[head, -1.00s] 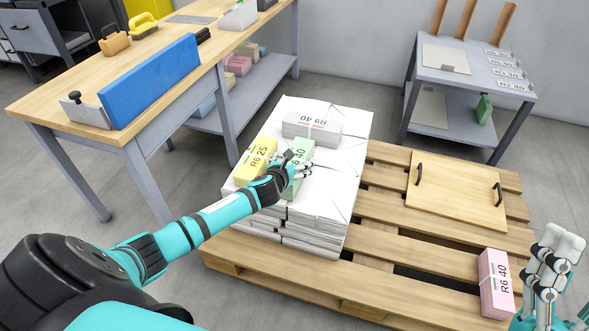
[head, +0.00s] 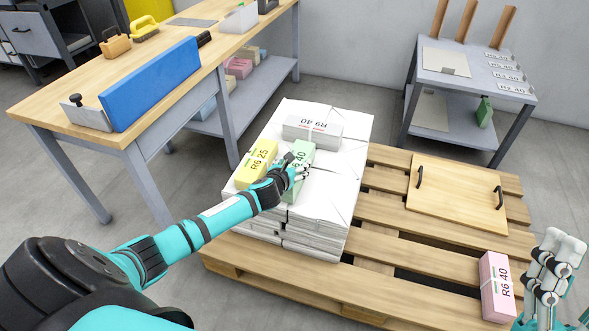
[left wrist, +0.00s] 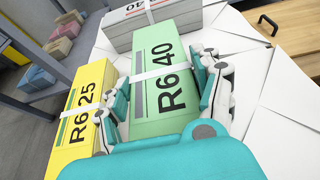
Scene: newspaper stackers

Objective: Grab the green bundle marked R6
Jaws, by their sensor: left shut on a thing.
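The green bundle (head: 304,154) marked R6 40 lies on top of the white paper stack, with a white band around it. In the left wrist view the green bundle (left wrist: 166,75) sits between the two fingers. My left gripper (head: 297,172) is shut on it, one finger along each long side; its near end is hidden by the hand. The yellow bundle (head: 256,163) marked R6 25 lies just left of it, and the grey bundle (head: 312,128) marked R9 40 lies behind it. My right gripper (head: 556,262) is at the lower right, apart from any bundle; its finger state is unclear.
The white stack (head: 345,155) stands on a wooden pallet (head: 440,262). A pink bundle (head: 497,285) and a wooden board with handles (head: 455,192) lie on the pallet. A workbench (head: 60,105) stands left, a grey cart (head: 465,80) at back right.

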